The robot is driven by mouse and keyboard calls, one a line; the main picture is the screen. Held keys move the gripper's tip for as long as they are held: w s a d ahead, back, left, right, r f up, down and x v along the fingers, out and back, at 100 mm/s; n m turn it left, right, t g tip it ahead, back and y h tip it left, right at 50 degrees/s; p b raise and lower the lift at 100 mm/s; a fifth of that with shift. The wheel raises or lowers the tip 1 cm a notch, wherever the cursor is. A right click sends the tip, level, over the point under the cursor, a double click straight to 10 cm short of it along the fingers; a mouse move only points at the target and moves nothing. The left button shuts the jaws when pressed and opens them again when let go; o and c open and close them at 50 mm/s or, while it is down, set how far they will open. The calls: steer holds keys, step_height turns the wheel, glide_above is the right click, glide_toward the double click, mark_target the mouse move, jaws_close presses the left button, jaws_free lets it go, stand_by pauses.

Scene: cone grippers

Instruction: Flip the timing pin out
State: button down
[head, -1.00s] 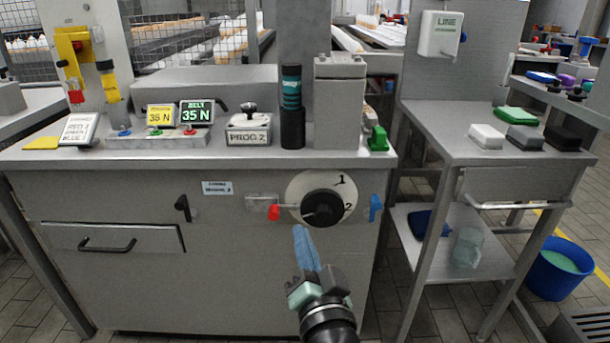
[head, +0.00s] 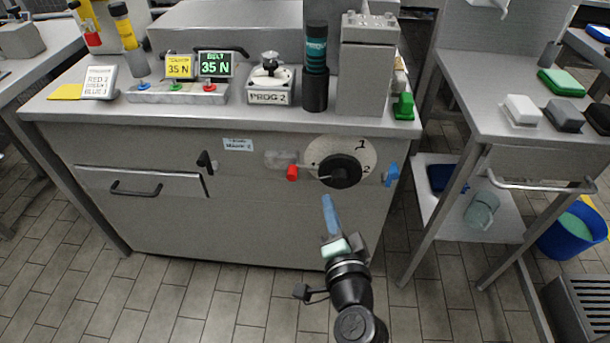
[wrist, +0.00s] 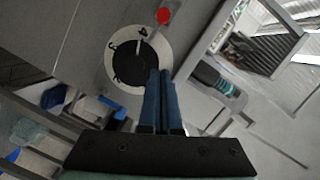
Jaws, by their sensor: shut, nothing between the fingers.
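On the front panel, a red-tipped pin (head: 292,173) sits in a clear bracket left of a white dial plate (head: 362,152) with a black knob (head: 339,171). A blue lever (head: 391,174) is at the plate's right. No label shows which part is the timing pin. My gripper (head: 327,200), with blue fingers, is shut and empty, below the knob and apart from the red tip in the picture. In the wrist view, the fingers (wrist: 162,75) point toward the dial plate (wrist: 155,45), with the red tip (wrist: 163,16) beyond them. The fingers hide part of the plate there.
The cabinet top holds a button box (head: 178,94), a PROG 2 selector (head: 269,85), a dark cylinder (head: 315,65) and a green part (head: 403,106). A drawer handle (head: 135,188) and small black latch (head: 205,162) project at left. A steel side table (head: 455,75) stands right. Floor before the cabinet is clear.

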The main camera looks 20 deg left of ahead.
steer(key=b+x, duration=0.2)
steer(key=x, duration=0.8)
steer(key=shift+s+a+f, duration=0.2)
steer(key=shift+a+f, duration=0.25)
steer(key=shift+a, duration=0.4)
steer(key=shift+s+a+f, duration=0.25)
steer(key=shift+a+f, duration=0.2)
steer(key=shift+a, duration=0.35)
steer(key=shift+a, duration=0.1)
steer(key=a, duration=0.1)
steer(key=a+p, duration=0.1)
steer(key=shift+s+a, duration=0.25)
steer(key=shift+s, duration=0.15)
